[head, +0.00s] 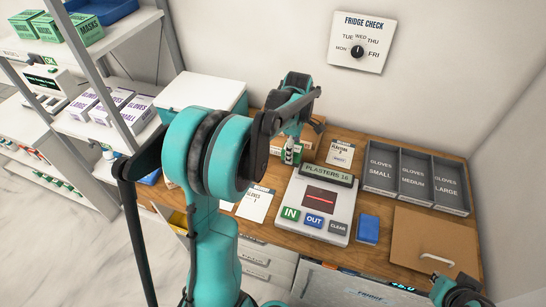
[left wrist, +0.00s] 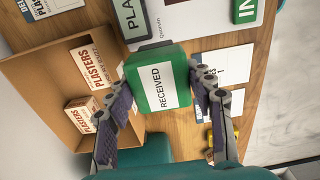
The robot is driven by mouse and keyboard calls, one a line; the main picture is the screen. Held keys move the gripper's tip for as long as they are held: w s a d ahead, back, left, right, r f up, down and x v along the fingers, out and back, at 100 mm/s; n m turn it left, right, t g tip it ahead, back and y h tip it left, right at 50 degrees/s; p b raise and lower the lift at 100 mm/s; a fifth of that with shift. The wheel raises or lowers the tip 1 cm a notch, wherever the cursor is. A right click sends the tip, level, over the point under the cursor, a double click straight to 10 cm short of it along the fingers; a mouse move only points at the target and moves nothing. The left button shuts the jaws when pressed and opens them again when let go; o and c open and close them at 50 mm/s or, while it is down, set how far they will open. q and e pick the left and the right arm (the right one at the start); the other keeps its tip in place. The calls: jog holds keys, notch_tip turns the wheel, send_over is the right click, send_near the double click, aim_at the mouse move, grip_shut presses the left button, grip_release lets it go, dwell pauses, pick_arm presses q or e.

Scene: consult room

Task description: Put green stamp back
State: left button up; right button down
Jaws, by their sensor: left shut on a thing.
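The green stamp (left wrist: 160,88), with a white label reading RECEIVED, is between the two fingers of my left gripper (left wrist: 160,84) in the left wrist view. The fingers are shut on its sides. In the head view the stamp (head: 291,151) is small and partly hidden, held by my left gripper (head: 290,140) above the back of the wooden counter, behind the scanner. My right gripper (head: 458,292) is at the lower right edge of the head view. It is empty-looking and cut off, so its finger opening cannot be judged.
The scanner (head: 341,205) reads PLASTERS 16. An open cardboard box (left wrist: 40,75) holds PLASTERS cartons (left wrist: 92,67). Grey glove trays (head: 381,191), a blue pad (head: 368,229) and a brown board (head: 430,240) lie to the right. White cards (head: 254,206) lie left of the scanner.

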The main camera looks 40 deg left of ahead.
pick_arm(q)
jog(key=a+f+b, duration=0.1)
jog(key=a+f, duration=0.2)
jog(key=s+a+f+b, duration=0.1)
jog(key=a+f, duration=0.3)
jog(key=a+f+b, duration=0.1)
jog(key=a+f, duration=0.3)
jog(key=shift+s+a, duration=0.2)
jog(key=shift+s, duration=0.2)
jog(key=shift+r, duration=0.1)
jog(key=o, duration=0.5)
jog(key=shift+f+b, duration=0.2)
jog(key=shift+b, duration=0.15)
jog(key=o, duration=0.4)
jog(key=shift+o, duration=0.2)
jog(key=shift+r, duration=0.15)
